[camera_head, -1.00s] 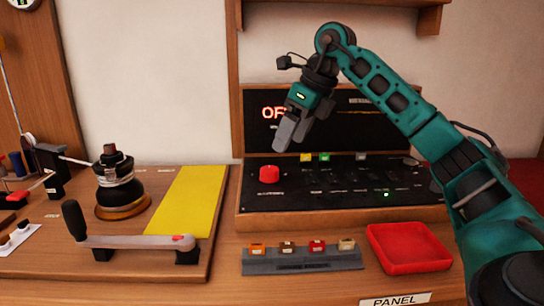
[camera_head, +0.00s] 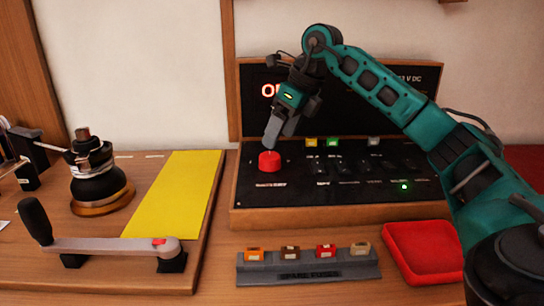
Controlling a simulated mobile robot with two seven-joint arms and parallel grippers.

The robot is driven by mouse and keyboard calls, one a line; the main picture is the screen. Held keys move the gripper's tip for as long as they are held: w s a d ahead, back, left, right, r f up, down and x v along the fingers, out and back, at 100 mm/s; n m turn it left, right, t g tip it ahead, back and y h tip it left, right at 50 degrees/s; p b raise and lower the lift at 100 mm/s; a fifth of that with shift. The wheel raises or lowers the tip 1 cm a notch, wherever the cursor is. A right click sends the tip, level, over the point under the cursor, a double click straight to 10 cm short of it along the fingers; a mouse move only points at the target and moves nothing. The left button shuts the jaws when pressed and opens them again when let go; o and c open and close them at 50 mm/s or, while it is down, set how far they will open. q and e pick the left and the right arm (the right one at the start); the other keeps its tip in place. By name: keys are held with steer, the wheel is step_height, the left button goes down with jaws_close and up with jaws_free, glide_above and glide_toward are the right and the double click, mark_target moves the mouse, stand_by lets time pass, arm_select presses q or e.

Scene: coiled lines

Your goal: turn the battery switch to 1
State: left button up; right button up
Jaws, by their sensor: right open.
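The battery switch is a red round knob (camera_head: 269,162) at the left end of the black switch panel (camera_head: 300,190). A lit red display (camera_head: 269,90) on the upright panel behind it starts with "O"; my arm hides the rest. My right gripper (camera_head: 270,146) points down just above the red knob, its fingertips close to the knob's top. Whether they touch it I cannot tell. The jaws look narrow from this side, but they are open with nothing held in them. The knob's pointer and its number marks are too small to read. My left gripper is out of view.
A grey holder (camera_head: 308,275) with several coloured fuses and a red tray (camera_head: 424,252) lie in front of the panel. A winch (camera_head: 97,180), a crank handle (camera_head: 110,246) and a yellow mat (camera_head: 180,195) are on the left board. A green light (camera_head: 404,186) glows on the panel.

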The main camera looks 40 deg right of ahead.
mark_target(270, 155)
steer(key=b+x, duration=0.1)
steer(key=x, duration=0.5)
steer(key=shift+c, duration=0.2)
